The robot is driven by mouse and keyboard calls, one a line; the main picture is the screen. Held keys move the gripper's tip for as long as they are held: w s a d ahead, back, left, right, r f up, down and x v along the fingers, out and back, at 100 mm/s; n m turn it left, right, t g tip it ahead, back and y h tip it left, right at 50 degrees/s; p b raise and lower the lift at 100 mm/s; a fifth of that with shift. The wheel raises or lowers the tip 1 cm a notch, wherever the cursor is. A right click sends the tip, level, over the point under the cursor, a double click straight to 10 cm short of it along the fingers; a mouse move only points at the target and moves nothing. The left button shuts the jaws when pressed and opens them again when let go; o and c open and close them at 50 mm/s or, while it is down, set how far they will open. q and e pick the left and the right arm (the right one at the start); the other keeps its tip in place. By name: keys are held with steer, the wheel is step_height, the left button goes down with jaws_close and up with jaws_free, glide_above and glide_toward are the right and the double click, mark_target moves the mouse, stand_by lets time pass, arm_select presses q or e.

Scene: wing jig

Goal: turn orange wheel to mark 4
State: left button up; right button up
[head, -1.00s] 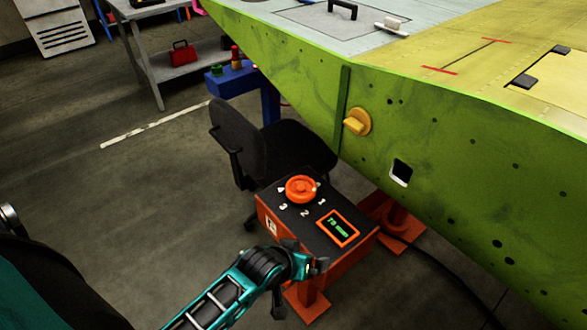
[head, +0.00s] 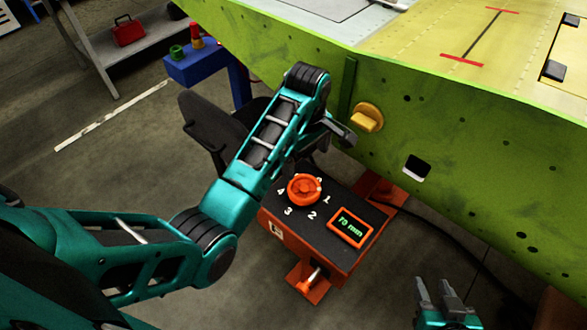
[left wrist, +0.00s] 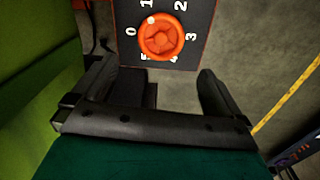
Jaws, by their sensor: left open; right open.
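The orange wheel (head: 304,189) sits on the black top of an orange console (head: 330,252), with white numbers around it. In the left wrist view the wheel (left wrist: 162,37) shows a white dot on its rim between 0 and 1, nearer 1; mark 4 is on the opposite side. My left gripper (head: 335,130) is up beyond the wheel, partly hidden by its own arm. In the left wrist view its fingers (left wrist: 156,72) are apart and empty, and the wheel is beyond them, untouched. My right gripper (head: 447,294) is open and empty at the lower right.
The console has a lit green display (head: 351,227). The green wing side (head: 470,150) with a yellow knob (head: 367,117) stands close behind my left gripper. A black chair (head: 205,125) is left of the console. Floor is free in front.

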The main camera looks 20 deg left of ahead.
mark_target(303, 186)
arm_select(q)
steer(key=f, duration=1.1)
steer(key=shift+w+a+f, duration=0.2)
steer(key=shift+w+f, duration=0.05)
steer(key=shift+c, duration=0.3)
steer(key=c, duration=0.7)
